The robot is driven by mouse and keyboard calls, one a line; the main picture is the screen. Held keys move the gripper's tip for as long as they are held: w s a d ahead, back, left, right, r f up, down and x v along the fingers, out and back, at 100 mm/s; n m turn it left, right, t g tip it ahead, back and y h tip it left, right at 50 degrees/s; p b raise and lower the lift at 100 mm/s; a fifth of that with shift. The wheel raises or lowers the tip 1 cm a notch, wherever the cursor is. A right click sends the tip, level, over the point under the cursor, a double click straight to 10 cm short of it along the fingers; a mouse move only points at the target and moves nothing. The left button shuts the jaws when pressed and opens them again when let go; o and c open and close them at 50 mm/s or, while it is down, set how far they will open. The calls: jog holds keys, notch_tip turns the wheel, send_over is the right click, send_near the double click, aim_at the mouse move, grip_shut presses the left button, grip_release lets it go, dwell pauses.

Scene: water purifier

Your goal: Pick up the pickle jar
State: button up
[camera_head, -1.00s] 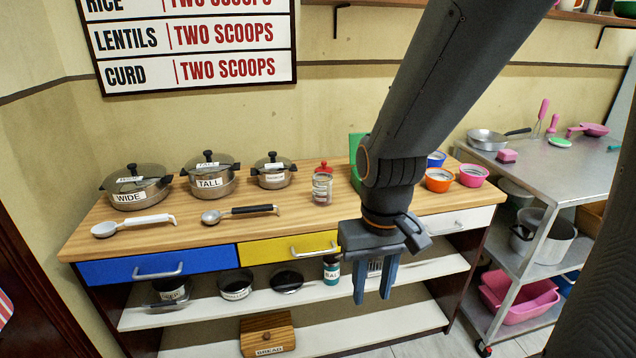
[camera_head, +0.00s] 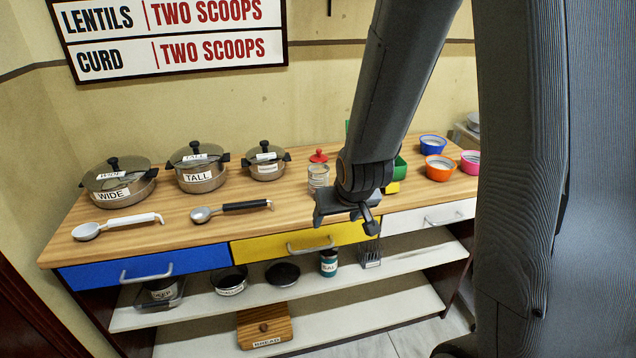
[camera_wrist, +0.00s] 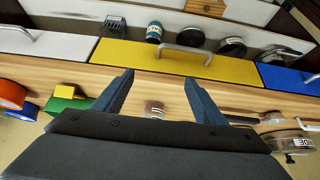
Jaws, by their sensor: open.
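The likely pickle jar, a clear jar with a red lid and a white label (camera_head: 318,178), stands upright on the wooden counter; its label is too small to read. In the wrist view my gripper (camera_wrist: 160,74) is open, with two blue-grey fingers apart and nothing held. The jar (camera_wrist: 155,109) shows beyond the gripper body, between the lines of the fingers, partly cut off by the body.
A black-handled scoop (camera_head: 232,210) and three lidded pots (camera_head: 200,175) are left of the jar. A green and yellow object (camera_head: 397,172) and several bowls (camera_head: 438,168) are right. Below are drawers (camera_head: 300,243) and a shelf (camera_head: 405,280) with a teal jar (camera_head: 328,263).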

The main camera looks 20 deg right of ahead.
aim_at(316, 179)
jog(key=w+t, duration=0.2)
jog(key=w, duration=0.1)
jog(key=w+f+t, duration=0.1)
jog(key=w+t, duration=0.1)
jog(key=w, duration=0.2)
jog(key=w+t, duration=0.2)
jog(key=w, duration=0.2)
jog(key=shift+w+d+f+t+p, duration=0.1)
jog(key=shift+d+f+t+p, duration=0.2)
jog(key=shift+f, duration=0.1)
jog(key=shift+w+t, duration=0.6)
jog(key=shift+t, duration=0.2)
jog(key=shift+w+d+r+t, duration=0.1)
jog(key=shift+w+r+t, duration=0.2)
jog(key=shift+t, duration=0.6)
jog(key=w, duration=0.2)
jog(key=w+p, duration=0.1)
jog(key=w, duration=0.1)
jog(key=w+p, duration=0.1)
jog(key=w, duration=0.1)
jog(key=shift+w+a+f, duration=0.2)
jog(key=shift+w+a, duration=0.1)
jog(key=shift+a, duration=0.1)
jog(key=shift+w+f, duration=0.15)
jog(key=shift+w, duration=0.3)
jog(key=c, duration=1.1)
